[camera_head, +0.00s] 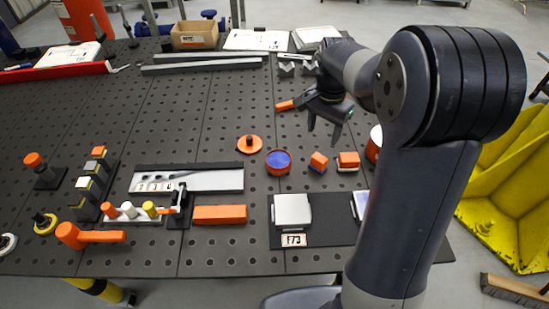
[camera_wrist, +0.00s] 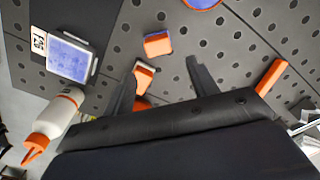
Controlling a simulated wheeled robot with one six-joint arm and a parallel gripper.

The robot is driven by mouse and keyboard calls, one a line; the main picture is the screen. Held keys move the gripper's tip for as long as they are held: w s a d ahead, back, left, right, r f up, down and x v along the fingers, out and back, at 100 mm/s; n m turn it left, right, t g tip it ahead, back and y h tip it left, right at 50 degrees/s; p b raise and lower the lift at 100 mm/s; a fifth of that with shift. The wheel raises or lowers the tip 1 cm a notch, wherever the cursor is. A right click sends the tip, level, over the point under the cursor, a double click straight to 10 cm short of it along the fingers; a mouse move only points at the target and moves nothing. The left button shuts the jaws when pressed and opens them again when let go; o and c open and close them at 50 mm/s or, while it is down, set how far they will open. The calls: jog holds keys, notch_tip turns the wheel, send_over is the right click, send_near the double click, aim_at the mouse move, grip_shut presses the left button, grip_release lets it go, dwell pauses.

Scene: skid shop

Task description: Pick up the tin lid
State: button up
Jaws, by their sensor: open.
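The tin lid, seemingly the flat orange disc with a dark knob (camera_head: 249,144), lies on the black perforated table in the head view, left of my gripper (camera_head: 325,129). Beside it stands a round orange tin with a blue inside (camera_head: 278,162); its edge shows at the top of the wrist view (camera_wrist: 203,3). My gripper is open and empty, raised above the table, with its two fingers apart in the wrist view (camera_wrist: 163,72). The lid is not visible in the wrist view.
Orange blocks (camera_head: 318,161) (camera_head: 348,160) stand right of the tin. A white-topped scale (camera_head: 292,209) and an orange bar (camera_head: 220,215) lie in front. A bottle with an orange tip (camera_wrist: 55,118) shows in the wrist view.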

jog(key=w+a+n+b, duration=0.1)
jog(key=a+n, duration=0.1)
jog(key=w+a+f+n+t+b, duration=0.1)
jog(key=a+n, duration=0.1)
jog(key=a, duration=0.1)
jog(key=w+a+f+n+b, duration=0.1)
jog(key=a, duration=0.2)
jog(key=shift+w+n+t+b, duration=0.2)
jog(key=shift+n+t+b, duration=0.15)
jog(key=shift+n+t, duration=0.05)
jog(key=shift+c, duration=0.9)
jog(key=n+t+y+b, duration=0.2)
jog(key=n+b, duration=0.1)
jog(key=n, duration=0.4)
send_near(250, 138)
jog(key=p+x, duration=0.1)
jog(key=x, duration=0.8)
jog(key=shift+a+f, duration=0.15)
jog(key=shift+c, duration=0.4)
grip_shut()
